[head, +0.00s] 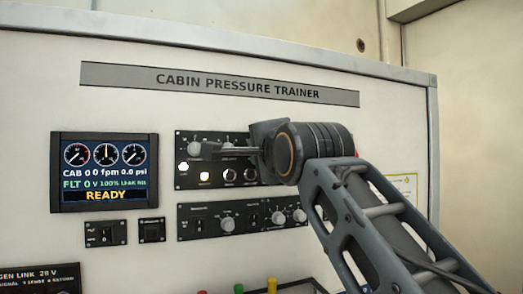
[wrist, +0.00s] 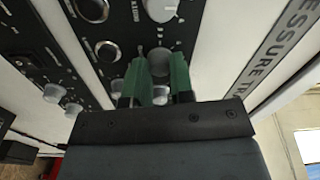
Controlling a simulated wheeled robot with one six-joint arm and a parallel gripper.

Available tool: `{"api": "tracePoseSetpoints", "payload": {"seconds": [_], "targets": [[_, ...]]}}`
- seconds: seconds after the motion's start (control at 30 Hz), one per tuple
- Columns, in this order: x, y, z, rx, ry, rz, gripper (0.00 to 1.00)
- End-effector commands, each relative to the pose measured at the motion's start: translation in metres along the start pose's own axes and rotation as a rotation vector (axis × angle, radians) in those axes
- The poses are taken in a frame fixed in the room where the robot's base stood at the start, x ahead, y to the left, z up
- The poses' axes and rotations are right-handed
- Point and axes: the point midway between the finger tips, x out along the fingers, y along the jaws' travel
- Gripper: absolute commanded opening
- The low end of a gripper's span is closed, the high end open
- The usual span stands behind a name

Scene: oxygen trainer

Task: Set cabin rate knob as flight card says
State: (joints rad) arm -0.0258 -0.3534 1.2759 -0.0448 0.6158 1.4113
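The upper control panel (head: 183,137) carries knobs along its top and a row of round buttons below, one lit amber. Its labels are too small to read, so I cannot tell which knob is cabin rate. My gripper (head: 204,151) is at this panel's knobs in the head view, partly covering them.
The display (head: 104,170) reads CAB 0, 0 fpm, 0.0 psi and READY. A lower panel (head: 187,211) has more knobs and switches. Small switch boxes (head: 105,233) sit below the display. Coloured caps (head: 272,284) stand at the bottom.

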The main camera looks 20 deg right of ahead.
Motion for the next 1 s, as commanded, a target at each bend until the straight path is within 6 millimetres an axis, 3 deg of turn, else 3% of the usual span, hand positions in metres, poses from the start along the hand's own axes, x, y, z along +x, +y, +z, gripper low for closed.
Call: {"api": "tracePoseSetpoints", "payload": {"seconds": [0.23,0.57,0.67,1.0], "targets": [[0.000,0.000,0.000,-0.001,0.000,0.000,0.46],[-0.005,0.000,0.000,-0.001,0.000,-0.002,0.47],[-0.017,0.002,0.001,0.000,0.000,-0.002,0.47],[-0.086,0.002,0.001,0.000,0.000,-0.004,0.47]]}}
